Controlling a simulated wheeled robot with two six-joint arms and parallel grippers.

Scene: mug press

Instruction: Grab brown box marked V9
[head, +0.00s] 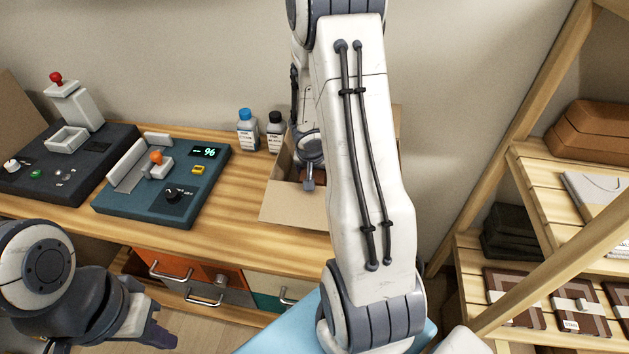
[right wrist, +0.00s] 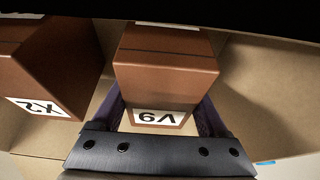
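Slim gaps appear beside the label, so I see no firm grip. In the head view my right gripper (head: 308,183) reaches down into the carton (head: 290,206), and my arm hides most of the inside. My left gripper (head: 160,338) is low at the left, away from the carton; its finger opening is unclear.
Another brown box marked X2 (right wrist: 45,75) stands left of V9 in the carton. Two bottles (head: 248,130) stand left of the carton. A teal device (head: 165,180) sits on the wooden table (head: 225,225). Shelves (head: 530,200) with packages stand at the right.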

